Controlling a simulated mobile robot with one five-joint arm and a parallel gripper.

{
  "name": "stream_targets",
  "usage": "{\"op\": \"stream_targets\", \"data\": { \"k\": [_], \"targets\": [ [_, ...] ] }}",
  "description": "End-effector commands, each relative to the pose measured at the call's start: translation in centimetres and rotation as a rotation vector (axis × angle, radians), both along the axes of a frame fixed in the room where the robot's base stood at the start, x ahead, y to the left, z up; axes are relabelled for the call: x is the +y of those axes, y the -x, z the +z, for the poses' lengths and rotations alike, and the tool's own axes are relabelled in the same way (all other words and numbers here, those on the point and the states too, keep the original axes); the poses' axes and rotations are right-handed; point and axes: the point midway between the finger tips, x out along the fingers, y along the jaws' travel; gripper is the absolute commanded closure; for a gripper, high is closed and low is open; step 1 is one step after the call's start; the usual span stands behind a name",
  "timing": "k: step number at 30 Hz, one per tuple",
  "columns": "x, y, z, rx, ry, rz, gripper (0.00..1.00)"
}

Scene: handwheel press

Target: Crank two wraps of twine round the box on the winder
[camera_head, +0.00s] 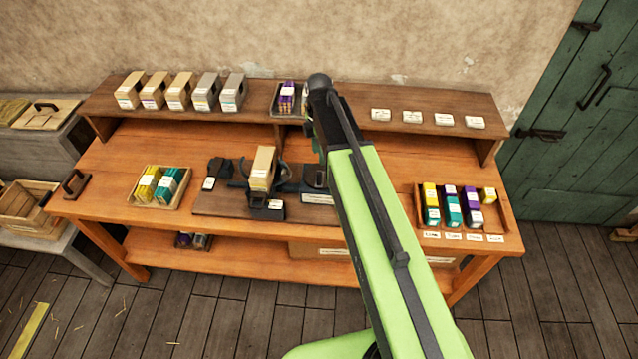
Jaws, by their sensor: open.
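A tan box (262,165) stands upright on the dark winder (265,211), left of the middle of the workbench. Dark curved parts lie on both sides of the box. A black part (218,169) with a white tag sits to its left, but I cannot tell whether it is the crank. I can make out no twine around the box. My green arm reaches across the bench, right of the winder. My gripper (309,130) is at its dark far end, above the bench, apart from the box and mostly hidden by the arm. It is open.
A tray (133,197) of yellow and teal packs stands left of the winder. Another tray (507,226) of coloured packs is at the right. Several boxes (179,92) and a small tray (273,102) stand on the rear shelf. Bare bench top lies at the left rear.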

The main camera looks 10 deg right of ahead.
Motion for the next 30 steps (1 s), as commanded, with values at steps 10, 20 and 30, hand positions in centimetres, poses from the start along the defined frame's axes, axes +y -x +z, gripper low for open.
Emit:
{"op": "stream_targets", "data": {
  "k": [10, 20, 30],
  "targets": [
    [-0.1, 0.0, -8.3, 0.000, 0.000, -0.002, 0.58],
    [-0.1, 0.0, -12.9, 0.000, 0.000, -0.002, 0.58],
    [-0.1, 0.0, -12.7, 0.000, 0.000, -0.003, 0.66]
  ]
}}
